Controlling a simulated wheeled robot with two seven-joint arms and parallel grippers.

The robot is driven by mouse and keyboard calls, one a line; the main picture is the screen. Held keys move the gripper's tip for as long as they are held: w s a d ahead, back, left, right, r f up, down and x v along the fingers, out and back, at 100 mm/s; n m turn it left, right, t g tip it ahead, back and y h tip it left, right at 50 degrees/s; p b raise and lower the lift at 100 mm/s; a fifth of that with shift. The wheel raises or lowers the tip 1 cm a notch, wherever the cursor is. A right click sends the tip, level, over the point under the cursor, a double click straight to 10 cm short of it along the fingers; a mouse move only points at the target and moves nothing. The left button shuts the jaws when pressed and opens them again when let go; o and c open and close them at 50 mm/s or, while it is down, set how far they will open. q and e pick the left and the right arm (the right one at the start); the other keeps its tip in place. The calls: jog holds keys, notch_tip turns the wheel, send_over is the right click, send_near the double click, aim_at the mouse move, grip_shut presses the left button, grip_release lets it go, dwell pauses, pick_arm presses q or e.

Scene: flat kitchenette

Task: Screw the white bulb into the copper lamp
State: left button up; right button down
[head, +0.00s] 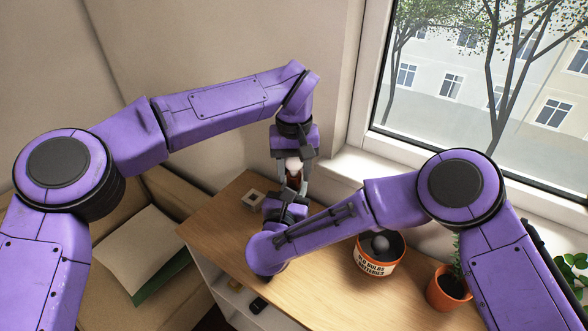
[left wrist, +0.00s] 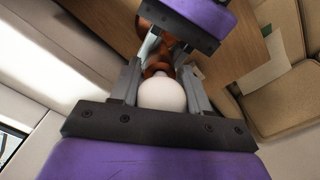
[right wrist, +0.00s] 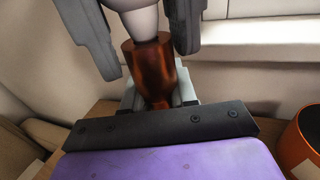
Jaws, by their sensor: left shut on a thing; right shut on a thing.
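The white bulb (left wrist: 163,95) is between the fingers of my left gripper (head: 293,163), which is shut on it from above. In the right wrist view the bulb (right wrist: 141,22) stands neck down at the top opening of the copper lamp (right wrist: 152,72). The bulb's lower end is hidden by the lamp's rim, so I cannot tell how deep it sits. My right gripper (right wrist: 158,100) is shut on the lower, narrower part of the lamp and holds it upright. In the head view the lamp (head: 294,183) is mostly hidden between the two grippers.
A bucket (head: 377,262) with a lettered label and a grey bulb in it stands on the wooden table (head: 330,290). A potted plant (head: 447,288) is to its right. A small pale square object (head: 254,199) lies at the back left. The window (head: 480,90) is behind.

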pick_arm(q)
jog(key=shift+w+m, duration=0.1)
jog(key=shift+m, duration=0.5)
jog(key=o, duration=1.2)
jog(key=shift+r, duration=2.25)
jog(key=shift+c, duration=0.5)
